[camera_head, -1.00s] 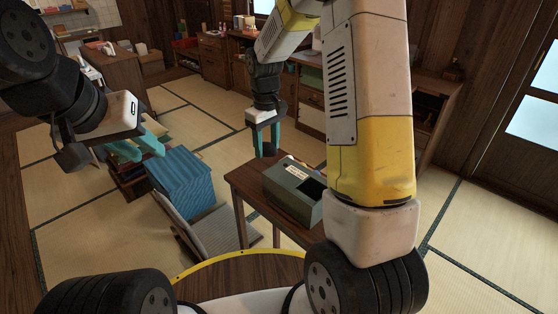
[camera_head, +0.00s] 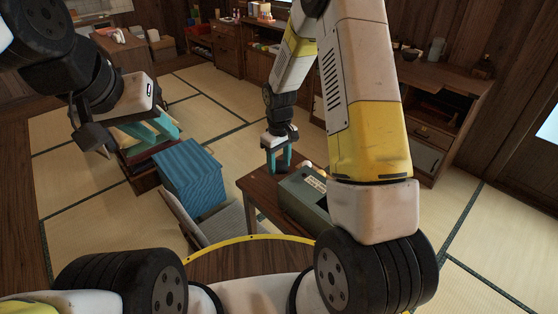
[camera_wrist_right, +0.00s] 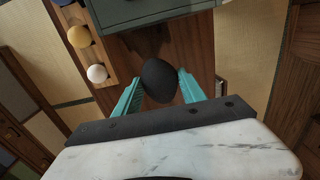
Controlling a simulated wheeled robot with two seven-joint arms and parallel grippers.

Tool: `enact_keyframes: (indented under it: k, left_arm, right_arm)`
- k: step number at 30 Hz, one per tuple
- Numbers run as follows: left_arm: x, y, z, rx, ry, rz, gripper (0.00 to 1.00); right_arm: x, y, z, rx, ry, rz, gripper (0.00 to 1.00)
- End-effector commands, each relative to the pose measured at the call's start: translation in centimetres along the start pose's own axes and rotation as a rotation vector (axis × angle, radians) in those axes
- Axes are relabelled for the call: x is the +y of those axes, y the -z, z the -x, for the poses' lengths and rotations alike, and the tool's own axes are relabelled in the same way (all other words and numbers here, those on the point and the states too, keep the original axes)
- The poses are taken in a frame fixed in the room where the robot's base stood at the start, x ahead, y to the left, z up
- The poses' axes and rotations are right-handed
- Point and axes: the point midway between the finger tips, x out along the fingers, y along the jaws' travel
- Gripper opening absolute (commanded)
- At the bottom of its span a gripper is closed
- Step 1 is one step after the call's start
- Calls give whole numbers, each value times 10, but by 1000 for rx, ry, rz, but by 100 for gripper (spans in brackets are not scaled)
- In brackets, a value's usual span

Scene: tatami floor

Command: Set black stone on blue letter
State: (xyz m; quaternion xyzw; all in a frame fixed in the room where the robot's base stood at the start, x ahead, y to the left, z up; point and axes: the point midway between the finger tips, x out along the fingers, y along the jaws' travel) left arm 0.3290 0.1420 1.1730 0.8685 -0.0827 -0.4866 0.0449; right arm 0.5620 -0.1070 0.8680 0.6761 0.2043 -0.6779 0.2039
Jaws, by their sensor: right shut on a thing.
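The black stone (camera_wrist_right: 159,80) is dark and rounded. In the right wrist view it sits between the teal fingers of my right gripper (camera_wrist_right: 160,90). In the head view my right gripper (camera_head: 279,160) is shut, fingers down, over the far left part of the small wooden table (camera_head: 257,187); the stone is hard to make out there. My left gripper (camera_head: 152,132) is empty with its teal fingers apart, beyond the blue box, away from the table. I cannot make out a blue letter in either view.
A grey-green box (camera_head: 305,199) with a pale label stands on the table, partly hidden by my right arm. A wooden rack holding a yellow ball (camera_wrist_right: 79,37) and a white ball (camera_wrist_right: 97,73) is beside it. A blue box (camera_head: 190,176) and grey chair (camera_head: 222,221) stand left.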

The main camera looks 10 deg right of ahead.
Motion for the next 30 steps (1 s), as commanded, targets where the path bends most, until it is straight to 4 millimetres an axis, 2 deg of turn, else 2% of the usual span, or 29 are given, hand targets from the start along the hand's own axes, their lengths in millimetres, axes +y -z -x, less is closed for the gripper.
enact_keyframes:
  k: [7,12,23,24,27,30]
  left_arm:
    - [0,0,0,0,0,0,31]
    - [0,0,0,0,0,0,31]
    - [0,0,0,0,0,0,31]
    - [0,0,0,0,0,0,31]
    - [0,0,0,0,0,0,31]
    - [0,0,0,0,0,0,31]
  right_arm:
    - [0,0,-22,-1,0,0,0]
    - [0,0,-45,-1,0,1,0]
    - [0,1,-50,1,-1,0,0]
    - [0,1,-51,1,-1,0,50]
    - [0,1,-50,2,-1,0,70]
    - [0,0,-50,1,-1,0,70]
